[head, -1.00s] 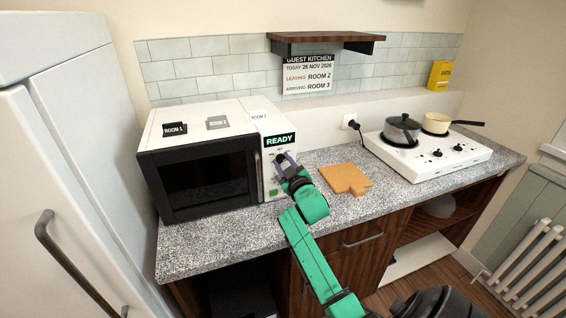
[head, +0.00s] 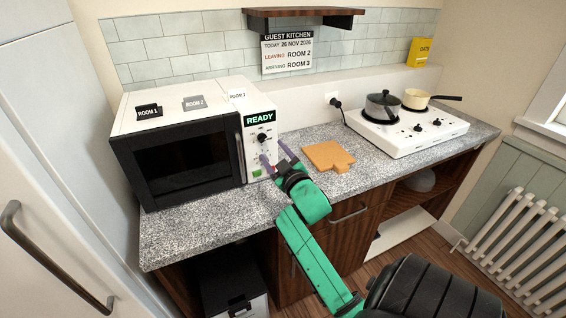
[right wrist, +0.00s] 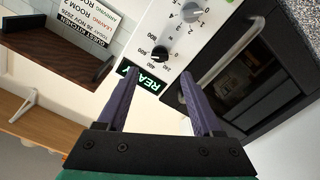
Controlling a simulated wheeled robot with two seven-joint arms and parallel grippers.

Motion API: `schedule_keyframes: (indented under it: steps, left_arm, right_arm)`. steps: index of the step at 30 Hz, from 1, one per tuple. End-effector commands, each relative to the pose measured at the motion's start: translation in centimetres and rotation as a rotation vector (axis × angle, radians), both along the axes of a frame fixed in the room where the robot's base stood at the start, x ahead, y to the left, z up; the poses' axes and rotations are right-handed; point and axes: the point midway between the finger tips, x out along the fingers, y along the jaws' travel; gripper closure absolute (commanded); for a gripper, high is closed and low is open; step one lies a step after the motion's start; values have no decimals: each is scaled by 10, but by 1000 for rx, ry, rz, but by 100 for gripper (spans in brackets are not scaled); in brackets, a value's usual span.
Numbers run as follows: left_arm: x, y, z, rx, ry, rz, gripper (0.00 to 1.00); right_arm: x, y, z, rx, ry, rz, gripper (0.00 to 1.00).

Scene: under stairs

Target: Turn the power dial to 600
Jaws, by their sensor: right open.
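The microwave (head: 185,160) stands on the left of the counter, its display reading READY. On its white control panel (head: 258,150) a black dial (head: 262,137) shows just above my right gripper (head: 274,154). In the right wrist view the black dial (right wrist: 160,53) has printed numbers around it, 600 and 800 among them; its pointer is too small to read surely. A grey dial (right wrist: 191,13) sits beside it. My right gripper (right wrist: 158,82) is open and empty, its fingers apart from the black dial. My left gripper is not in view.
An orange cutting board (head: 328,157) lies right of the microwave. A white hob (head: 410,130) with a grey pot (head: 383,105) and cream pan (head: 417,99) is farther right. Room cards lie on the microwave. A wooden shelf (head: 300,13) hangs above.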

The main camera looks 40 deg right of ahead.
Motion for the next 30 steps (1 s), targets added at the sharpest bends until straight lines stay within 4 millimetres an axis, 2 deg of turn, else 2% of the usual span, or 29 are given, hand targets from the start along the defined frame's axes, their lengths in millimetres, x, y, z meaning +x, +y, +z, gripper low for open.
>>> schedule_keyframes:
  steps: [1, 3, 6, 9, 26, 28, 30]
  left_arm:
    - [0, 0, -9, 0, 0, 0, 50]
    - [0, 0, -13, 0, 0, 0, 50]
    - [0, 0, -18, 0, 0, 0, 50]
    - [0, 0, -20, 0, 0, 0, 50]
    - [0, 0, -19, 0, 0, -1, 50]
    - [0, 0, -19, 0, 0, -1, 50]
    - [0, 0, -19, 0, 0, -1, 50]
  right_arm:
    - [-15, 5, -6, 0, 4, -1, 32]
    - [-33, 11, -6, 0, 4, -1, 32]
    - [-53, 18, -5, 3, 4, -2, 32]
    - [-65, 22, -3, 2, 3, -1, 32]
    - [-67, 23, 0, 2, 1, -1, 32]
    - [-67, 25, -5, 15, 19, 1, 32]
    - [-67, 33, -25, 69, 92, 4, 32]
